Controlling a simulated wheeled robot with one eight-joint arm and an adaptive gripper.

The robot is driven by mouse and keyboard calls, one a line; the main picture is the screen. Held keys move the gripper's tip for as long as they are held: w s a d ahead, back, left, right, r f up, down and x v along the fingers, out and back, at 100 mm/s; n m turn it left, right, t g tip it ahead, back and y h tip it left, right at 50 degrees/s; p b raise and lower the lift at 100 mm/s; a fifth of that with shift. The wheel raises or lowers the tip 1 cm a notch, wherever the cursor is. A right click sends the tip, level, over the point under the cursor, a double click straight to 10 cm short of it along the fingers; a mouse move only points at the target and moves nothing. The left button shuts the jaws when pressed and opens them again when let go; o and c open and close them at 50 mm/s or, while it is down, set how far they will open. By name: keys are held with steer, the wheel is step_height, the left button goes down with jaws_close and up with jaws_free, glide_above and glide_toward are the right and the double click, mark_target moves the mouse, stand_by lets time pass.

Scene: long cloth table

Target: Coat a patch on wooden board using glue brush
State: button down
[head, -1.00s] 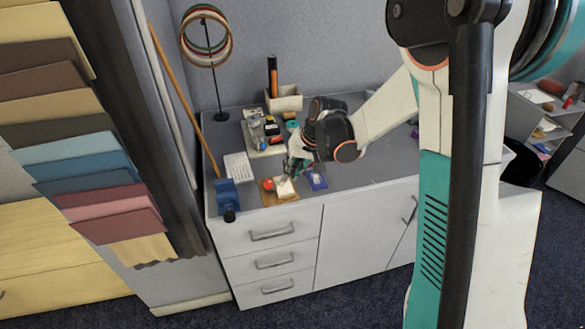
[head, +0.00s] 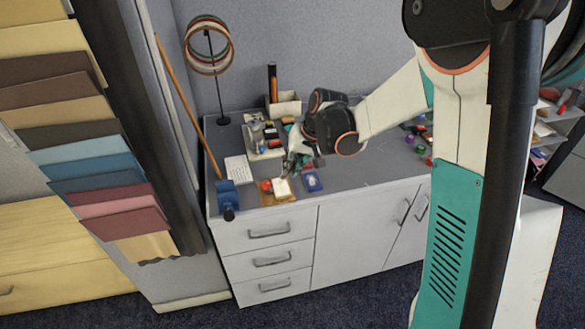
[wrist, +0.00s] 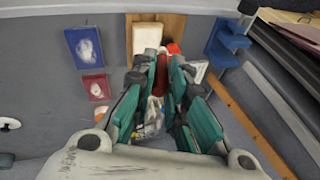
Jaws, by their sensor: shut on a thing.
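The wooden board (head: 290,199) lies near the table's front edge, with a white block (head: 282,188) and a red round thing (head: 266,186) on it. In the wrist view the board (wrist: 174,24) is at the top, with the white block (wrist: 147,38) partly behind my fingers and the red thing (wrist: 172,47) beside it. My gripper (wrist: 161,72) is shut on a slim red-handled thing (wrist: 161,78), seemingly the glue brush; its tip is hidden. In the head view my gripper (head: 302,161) is just behind the board, above the table. Contact with the board cannot be told.
A blue card (head: 312,182) lies right of the board; a red card (wrist: 97,88) shows in the wrist view. A blue vise-like tool (head: 227,196) stands left. A tray of small items (head: 262,138), a pen box (head: 284,104) and a ring stand (head: 221,120) are behind.

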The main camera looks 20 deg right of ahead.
steer(key=shift+r+p, duration=0.55)
steer(key=shift+r, duration=0.55)
